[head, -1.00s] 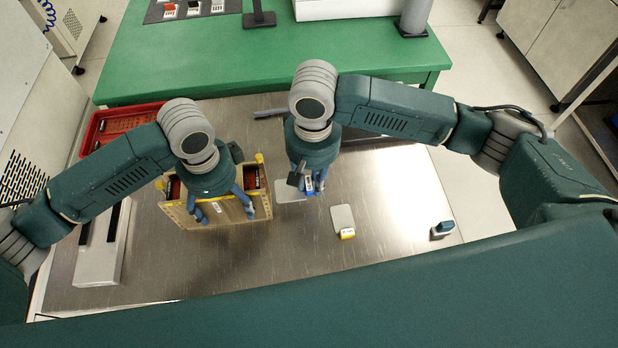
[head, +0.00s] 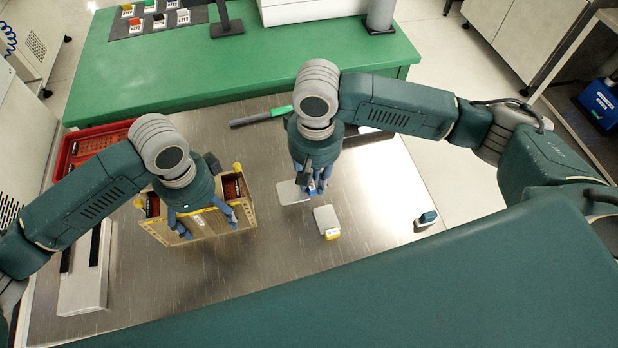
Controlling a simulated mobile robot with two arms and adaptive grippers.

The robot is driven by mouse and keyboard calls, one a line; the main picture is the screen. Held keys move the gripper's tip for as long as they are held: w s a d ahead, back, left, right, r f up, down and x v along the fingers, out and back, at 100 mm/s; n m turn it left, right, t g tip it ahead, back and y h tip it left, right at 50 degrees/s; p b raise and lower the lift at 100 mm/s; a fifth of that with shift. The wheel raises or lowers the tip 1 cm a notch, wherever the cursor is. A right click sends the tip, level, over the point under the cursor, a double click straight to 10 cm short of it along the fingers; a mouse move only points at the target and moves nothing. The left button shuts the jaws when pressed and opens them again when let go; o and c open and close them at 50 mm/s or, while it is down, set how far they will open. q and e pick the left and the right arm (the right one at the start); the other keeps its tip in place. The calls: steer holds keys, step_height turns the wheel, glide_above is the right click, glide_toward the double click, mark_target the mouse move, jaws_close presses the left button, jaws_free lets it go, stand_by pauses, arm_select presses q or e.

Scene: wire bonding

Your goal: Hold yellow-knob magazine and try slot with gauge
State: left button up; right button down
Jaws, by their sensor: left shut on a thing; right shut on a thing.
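The yellow-knob magazine (head: 205,228) is a tan, open box with dark ends and yellow knobs at its upper corners. It stands at the left of the metal table. My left gripper (head: 207,222) is over it from above, its blue fingers shut on it; the wrist hides much of its top. My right gripper (head: 318,186) is to the right of the magazine, shut on a blue-handled gauge (head: 292,192) with a flat grey plate. The plate points left towards the magazine and is apart from it. The fingers partly hide the handle.
A yellow-handled gauge (head: 327,221) and a teal-handled piece (head: 427,218) lie to the right. A red tray (head: 62,160) is at the left, a pale slotted block (head: 84,290) at front left. A green-and-grey tool (head: 262,117) lies behind. The table's front middle is clear.

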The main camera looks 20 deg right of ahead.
arm_select(q)
steer(key=o, duration=1.8)
steer(key=shift+c, duration=0.2)
step_height(320, 180, up, 12)
